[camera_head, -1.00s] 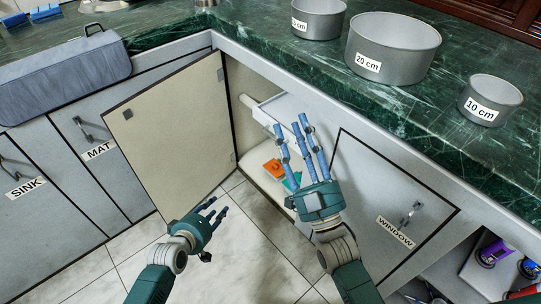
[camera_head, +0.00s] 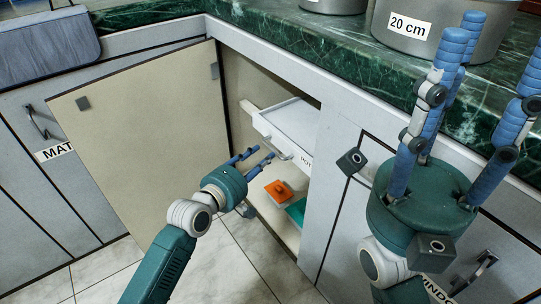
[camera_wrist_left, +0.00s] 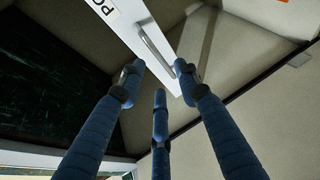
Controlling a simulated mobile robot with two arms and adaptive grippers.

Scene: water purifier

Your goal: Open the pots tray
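The pots tray (camera_head: 296,121) is a white drawer inside the open cabinet, its front label partly readable as "PO". It sticks out a little from the inner compartment. Its metal bar handle (camera_head: 280,150) also shows in the left wrist view (camera_wrist_left: 157,45). My left gripper (camera_head: 259,158) is at the cabinet opening, just in front of the handle. In the left wrist view its blue fingers (camera_wrist_left: 158,75) are spread open on both sides below the handle, with nothing between them. My right gripper (camera_head: 487,60) is open and empty, in front of the counter at the right.
The cabinet door (camera_head: 140,130) stands open to the left. An orange item (camera_head: 279,191) and a teal item (camera_head: 297,211) lie on the shelf below the tray. The green counter (camera_head: 290,45) overhangs above, with a 20 cm pot (camera_head: 440,35). Tiled floor (camera_head: 215,265) is clear below.

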